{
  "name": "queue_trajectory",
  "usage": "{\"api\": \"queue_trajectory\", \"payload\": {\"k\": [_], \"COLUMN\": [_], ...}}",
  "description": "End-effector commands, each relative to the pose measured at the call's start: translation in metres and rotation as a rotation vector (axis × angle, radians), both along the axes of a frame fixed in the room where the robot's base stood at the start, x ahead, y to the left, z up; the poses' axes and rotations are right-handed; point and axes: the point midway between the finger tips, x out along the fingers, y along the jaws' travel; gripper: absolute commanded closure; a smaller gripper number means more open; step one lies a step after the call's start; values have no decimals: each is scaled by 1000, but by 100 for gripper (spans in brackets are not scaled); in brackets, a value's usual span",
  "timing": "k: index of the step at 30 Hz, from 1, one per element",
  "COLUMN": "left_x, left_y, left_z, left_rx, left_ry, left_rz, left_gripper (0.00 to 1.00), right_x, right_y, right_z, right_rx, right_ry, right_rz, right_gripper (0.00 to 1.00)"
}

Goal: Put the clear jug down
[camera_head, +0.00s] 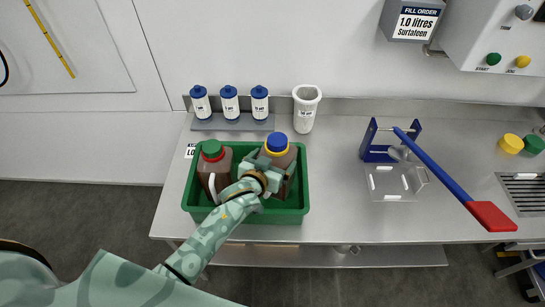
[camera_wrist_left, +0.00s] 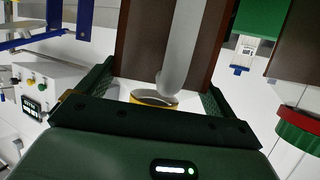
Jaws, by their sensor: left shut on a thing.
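A brown jug with a blue cap and yellow ring (camera_head: 277,146) is upright at the right side of the green crate (camera_head: 302,190). My left gripper (camera_head: 268,174) reaches over the crate and is shut on this jug. The left wrist view shows its pale handle (camera_wrist_left: 182,50) and brown body between the fingers (camera_wrist_left: 155,95). I cannot tell whether the jug's base touches the crate floor. No jug looks plainly clear; the held one appears brown. A second brown jug with a red and green cap (camera_head: 212,155) stands at the crate's left. My right gripper is not in view.
Several blue-capped white bottles (camera_head: 230,102) stand in a rack behind the crate, beside a white beaker (camera_head: 306,108). A blue stand (camera_head: 378,145) and a long blue bar with a red end (camera_head: 490,217) are to the right. Bare bench (camera_head: 335,200) lies between.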

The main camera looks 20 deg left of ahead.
Motion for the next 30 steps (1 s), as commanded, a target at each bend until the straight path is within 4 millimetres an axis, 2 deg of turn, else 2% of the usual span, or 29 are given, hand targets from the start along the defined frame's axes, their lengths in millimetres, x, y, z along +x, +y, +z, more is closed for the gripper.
{"api": "queue_trajectory", "payload": {"k": [6, 17, 18, 26, 30], "left_x": [2, 2, -1, -1, -15], "left_y": [-1, -1, 0, 0, 2], "left_z": [-25, -27, -32, -30, -23], "left_rx": [-6, -5, 0, 0, 0], "left_ry": [-8, -10, 4, 3, 4], "left_rz": [0, -1, 0, 0, 0], "left_gripper": [79, 79, 2, 0, 0], "right_x": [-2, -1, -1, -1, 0], "right_y": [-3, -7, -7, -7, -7], "right_z": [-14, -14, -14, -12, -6], "right_rx": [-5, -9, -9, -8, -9], "right_ry": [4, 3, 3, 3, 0], "right_rz": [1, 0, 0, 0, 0], "right_gripper": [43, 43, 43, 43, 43]}}
